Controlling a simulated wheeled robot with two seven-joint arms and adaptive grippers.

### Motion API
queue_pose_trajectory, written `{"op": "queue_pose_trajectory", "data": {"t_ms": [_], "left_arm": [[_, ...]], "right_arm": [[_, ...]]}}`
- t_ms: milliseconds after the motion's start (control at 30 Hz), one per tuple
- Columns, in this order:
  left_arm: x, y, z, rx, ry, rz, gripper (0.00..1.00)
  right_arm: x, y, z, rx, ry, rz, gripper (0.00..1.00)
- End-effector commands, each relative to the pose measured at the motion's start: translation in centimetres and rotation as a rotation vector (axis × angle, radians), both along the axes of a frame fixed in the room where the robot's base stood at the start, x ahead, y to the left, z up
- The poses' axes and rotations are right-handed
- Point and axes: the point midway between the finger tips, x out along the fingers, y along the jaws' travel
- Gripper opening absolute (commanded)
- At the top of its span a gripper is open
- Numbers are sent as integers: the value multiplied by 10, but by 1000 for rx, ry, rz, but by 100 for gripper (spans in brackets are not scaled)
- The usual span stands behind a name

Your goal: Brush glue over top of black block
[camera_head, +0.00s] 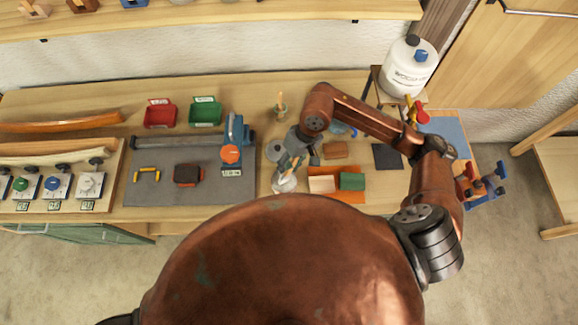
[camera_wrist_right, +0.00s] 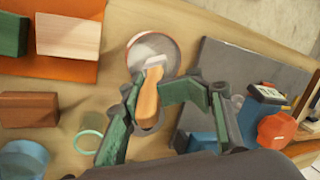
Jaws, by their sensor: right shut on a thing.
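My right gripper (camera_head: 298,150) is above the middle of the bench. In the right wrist view the gripper (camera_wrist_right: 152,100) is shut on the wooden handle of a brush (camera_wrist_right: 149,92). The brush also shows in the head view (camera_head: 290,162). Its pale lower end is at a round pot (camera_wrist_right: 160,48), seen in the head view as a whitish jar (camera_head: 284,183); I cannot tell how deep the bristles sit. A dark block with a reddish-brown part (camera_head: 187,174) lies on the grey mat (camera_head: 150,194) at left. A green block (camera_head: 352,181) is on an orange sheet. My left gripper is out of view.
A blue tool with an orange knob (camera_head: 231,154) stands at the mat's right edge, between pot and dark block. A yellow handle (camera_head: 147,174) lies on the mat. A brown block (camera_head: 335,150) and dark square (camera_head: 387,157) lie right. Red (camera_head: 160,114) and green (camera_head: 205,112) trays stand behind.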

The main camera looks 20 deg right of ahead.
Motion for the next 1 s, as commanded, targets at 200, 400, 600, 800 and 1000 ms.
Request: {"op": "queue_pose_trajectory", "data": {"t_ms": [200,400,600,800,1000], "left_arm": [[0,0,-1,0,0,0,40],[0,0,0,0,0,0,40],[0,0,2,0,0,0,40],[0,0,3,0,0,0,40],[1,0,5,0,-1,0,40]], "right_arm": [[-2,-1,-4,-5,6,0,0],[-2,-1,-3,-6,6,0,0],[-1,-1,12,-5,2,0,0],[0,-1,29,-3,1,-1,0],[0,0,44,-2,0,0,0]]}}
